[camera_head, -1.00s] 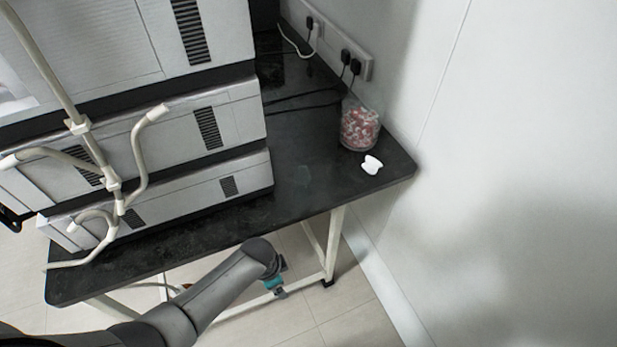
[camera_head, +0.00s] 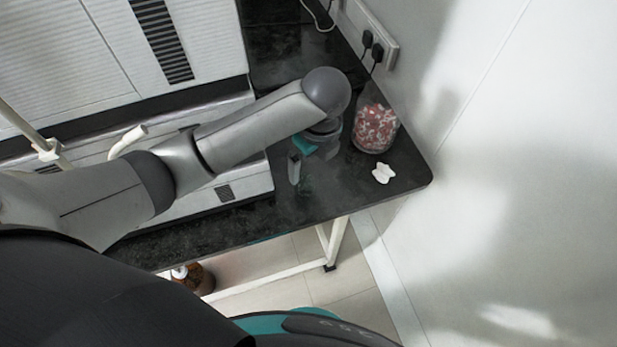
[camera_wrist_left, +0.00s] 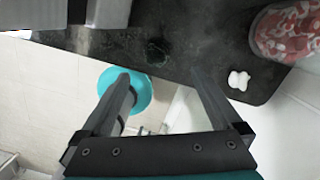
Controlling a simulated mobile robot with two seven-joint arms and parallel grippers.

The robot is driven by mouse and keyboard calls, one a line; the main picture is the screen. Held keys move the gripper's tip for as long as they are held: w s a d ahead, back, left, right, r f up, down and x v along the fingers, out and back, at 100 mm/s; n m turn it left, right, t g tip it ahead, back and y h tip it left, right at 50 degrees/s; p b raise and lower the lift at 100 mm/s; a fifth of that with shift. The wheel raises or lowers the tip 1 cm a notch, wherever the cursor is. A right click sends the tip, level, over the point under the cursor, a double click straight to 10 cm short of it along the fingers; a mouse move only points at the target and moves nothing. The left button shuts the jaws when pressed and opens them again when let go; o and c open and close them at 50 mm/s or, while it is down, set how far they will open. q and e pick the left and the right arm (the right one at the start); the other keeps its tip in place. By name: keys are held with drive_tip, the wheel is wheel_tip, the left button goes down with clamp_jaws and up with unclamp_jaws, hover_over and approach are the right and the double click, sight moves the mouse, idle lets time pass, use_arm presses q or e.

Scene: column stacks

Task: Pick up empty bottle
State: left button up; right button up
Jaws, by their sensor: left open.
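A small, clear, faintly green bottle (camera_head: 305,186) stands on the black bench top near its front edge, hard to see against the dark surface. In the left wrist view it shows as a dark, glassy round shape (camera_wrist_left: 158,52) seen from above, just beyond the fingertips and roughly between them. My left gripper (camera_head: 298,170) is over the bench beside the bottle, its far side partly hidden by the wrist. In the left wrist view the left gripper (camera_wrist_left: 160,76) is open, with nothing between its fingers. My right gripper is not in view.
A clear jar of red and white pieces (camera_head: 375,127) and a small white object (camera_head: 383,173) stand right of the bottle, near the wall. Stacked grey instruments (camera_head: 190,50) fill the left of the bench. A brown bottle (camera_head: 197,280) is below the bench.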

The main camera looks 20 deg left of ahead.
sight(308, 181)
use_arm(q)
drive_tip(key=f, duration=0.2)
drive_tip(key=f+b, duration=0.1)
drive_tip(key=f, duration=0.1)
drive_tip(key=shift+s+a, duration=0.2)
drive_tip(key=shift+s, duration=0.05)
drive_tip(key=f, duration=0.3)
drive_tip(key=f+b, duration=0.1)
drive_tip(key=shift+w+a+f, duration=0.2)
drive_tip(key=shift+w+f, duration=0.05)
drive_tip(key=shift+f, duration=0.2)
drive_tip(key=f, duration=0.1)
drive_tip(key=f+b, duration=0.1)
drive_tip(key=f, duration=0.2)
drive_tip(key=shift+w+a+f+b, duration=0.1)
drive_tip(key=shift+a+f+b, duration=0.2)
drive_tip(key=shift+a+f, duration=0.1)
drive_tip(key=shift+c, duration=1.2)
drive_tip(key=c, duration=1.2)
drive_tip(key=shift+c, duration=0.3)
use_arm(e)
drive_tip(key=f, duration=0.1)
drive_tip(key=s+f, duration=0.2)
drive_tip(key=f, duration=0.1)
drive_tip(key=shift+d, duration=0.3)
use_arm(q)
drive_tip(key=shift+r, duration=0.2)
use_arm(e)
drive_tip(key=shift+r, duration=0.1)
